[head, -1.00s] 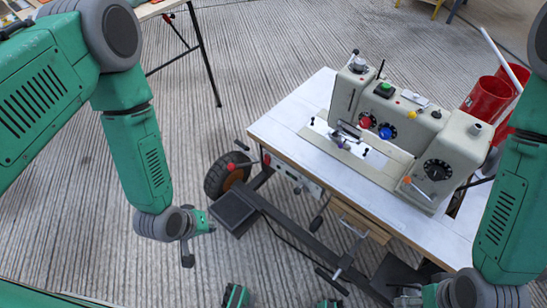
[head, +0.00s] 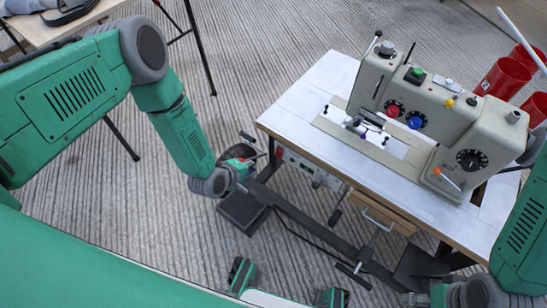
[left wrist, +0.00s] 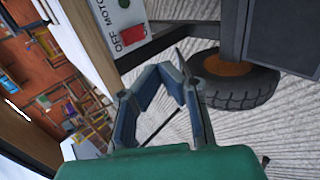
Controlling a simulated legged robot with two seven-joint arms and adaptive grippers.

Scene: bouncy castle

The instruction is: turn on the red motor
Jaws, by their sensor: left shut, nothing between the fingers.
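The motor switch panel (left wrist: 122,18) is mounted under the edge of the sewing table and reads "OFF" and "MOTOR" in the left wrist view. It carries a red button (left wrist: 133,35), and a green part (left wrist: 124,3) shows at the frame's top edge. In the head view the panel's red part (head: 279,152) is small below the table's left edge. My left gripper (left wrist: 178,68) is shut and empty, just below and right of the red button, apart from it. In the head view it (head: 245,165) is left of the panel. My right gripper (head: 418,298) is barely visible at the bottom; its fingers are unclear.
A sewing machine (head: 440,115) with coloured knobs stands on the white table (head: 325,85). Below are a dark frame (head: 315,230) and a black wheel (left wrist: 235,88). The striped floor (head: 290,35) is open behind the table.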

